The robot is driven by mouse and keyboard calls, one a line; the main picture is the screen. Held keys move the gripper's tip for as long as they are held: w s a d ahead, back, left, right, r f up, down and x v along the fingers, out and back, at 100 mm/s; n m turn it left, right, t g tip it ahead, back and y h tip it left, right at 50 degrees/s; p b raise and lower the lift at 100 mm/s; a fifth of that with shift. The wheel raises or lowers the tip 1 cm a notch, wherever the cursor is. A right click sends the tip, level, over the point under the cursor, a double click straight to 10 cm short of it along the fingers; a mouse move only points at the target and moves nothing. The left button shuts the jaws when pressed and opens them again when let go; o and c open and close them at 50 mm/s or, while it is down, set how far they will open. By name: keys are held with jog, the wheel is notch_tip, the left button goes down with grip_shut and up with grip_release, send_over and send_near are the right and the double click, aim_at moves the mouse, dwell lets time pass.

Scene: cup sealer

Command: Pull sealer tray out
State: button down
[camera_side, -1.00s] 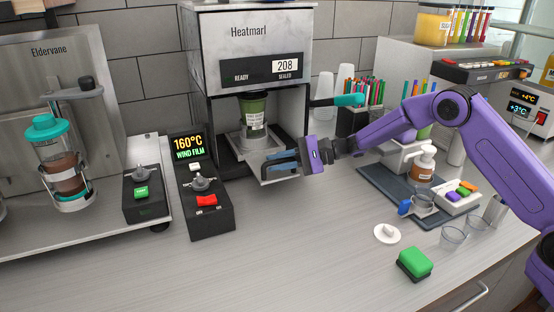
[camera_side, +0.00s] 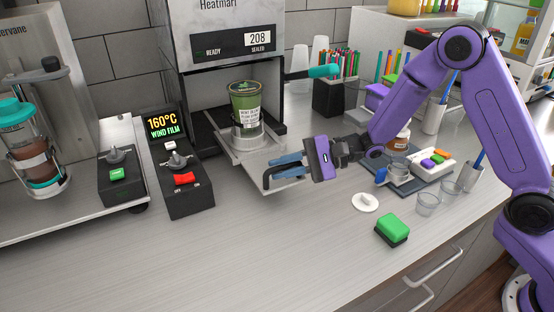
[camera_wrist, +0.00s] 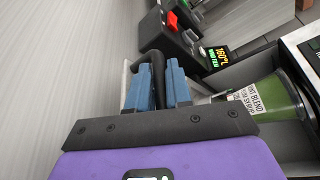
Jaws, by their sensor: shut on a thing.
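The sealer (camera_side: 225,62) is a grey, boxy machine marked Heatmart. Its metal tray (camera_side: 242,155) sticks out from the front of the bay. A green cup (camera_side: 246,108) with a white label stands upright in the ring holder on the tray, and it also shows in the wrist view (camera_wrist: 272,97). My gripper (camera_side: 284,168) has blue fingers and is shut on the dark tray handle (camera_side: 268,178) at the tray's front. The wrist view shows the fingers (camera_wrist: 163,88) on either side of the handle (camera_wrist: 152,58).
A control box (camera_side: 183,185) with a red switch stands left of the tray. A white lid (camera_side: 365,202) and a green sponge (camera_side: 393,229) lie to the right. A teal lever (camera_side: 318,72) juts from the sealer's right side. The counter in front of the tray is clear.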

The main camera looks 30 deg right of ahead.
jog(key=shift+s+d+f, duration=0.1)
jog(key=shift+s+d, duration=0.05)
jog(key=shift+s, duration=0.1)
jog(key=c, duration=1.1)
grip_release()
jog(key=v, duration=1.7)
jog(key=shift+s+d, duration=0.1)
jog(key=shift+d, duration=0.05)
